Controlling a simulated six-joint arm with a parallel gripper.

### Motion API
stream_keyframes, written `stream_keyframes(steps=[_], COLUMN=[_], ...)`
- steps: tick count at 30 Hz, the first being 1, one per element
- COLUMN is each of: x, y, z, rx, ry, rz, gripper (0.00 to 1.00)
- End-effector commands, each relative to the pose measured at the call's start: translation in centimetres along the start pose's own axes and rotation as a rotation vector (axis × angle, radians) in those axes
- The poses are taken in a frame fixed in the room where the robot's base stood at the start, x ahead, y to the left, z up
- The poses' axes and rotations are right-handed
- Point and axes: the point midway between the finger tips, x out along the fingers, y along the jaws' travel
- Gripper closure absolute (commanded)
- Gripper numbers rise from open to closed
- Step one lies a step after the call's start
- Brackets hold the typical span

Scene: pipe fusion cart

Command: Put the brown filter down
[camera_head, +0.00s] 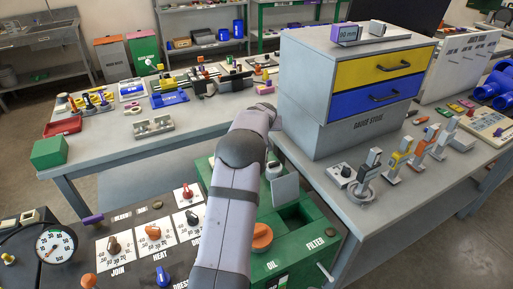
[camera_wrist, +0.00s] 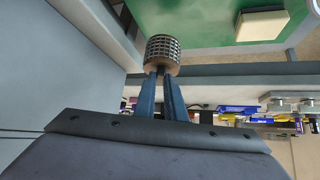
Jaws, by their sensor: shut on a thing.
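The brown filter (camera_wrist: 163,52) is a short ribbed, mesh-like cylinder in the wrist view. My gripper (camera_wrist: 163,80) is shut on it, with the two blue fingers close together at its near end. A green surface (camera_wrist: 200,22) lies beyond it, and a gap shows around the filter's sides. In the head view my arm covers most of the gripper area, and I cannot make out the filter there. The green unit marked OIL and FILTER (camera_head: 325,232) stands below and right of my arm. It has an open recess (camera_head: 298,214) and an orange knob (camera_head: 262,237).
A grey cabinet (camera_head: 310,90) with yellow and blue drawers stands right of my arm. Several small tools stand on the right bench (camera_head: 440,185). A control panel (camera_head: 135,240) with knobs and a gauge (camera_head: 56,244) lies at left. A pale block (camera_wrist: 262,25) shows in the wrist view.

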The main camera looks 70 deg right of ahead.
Motion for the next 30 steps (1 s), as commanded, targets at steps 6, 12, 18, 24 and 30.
stream_keyframes(steps=[6,12,18,24,30], x=[1.5,1.8,3.4,4.2,4.2], y=[0.0,0.0,0.0,0.0,0.0], z=[1.4,1.7,3.4,4.1,4.1], rx=[-0.001,0.000,0.002,0.000,-0.001], ry=[0.001,0.001,-0.001,0.001,0.002], rz=[0.000,0.000,0.000,0.001,0.001], gripper=[1.00,1.00,1.00,1.00,1.00])
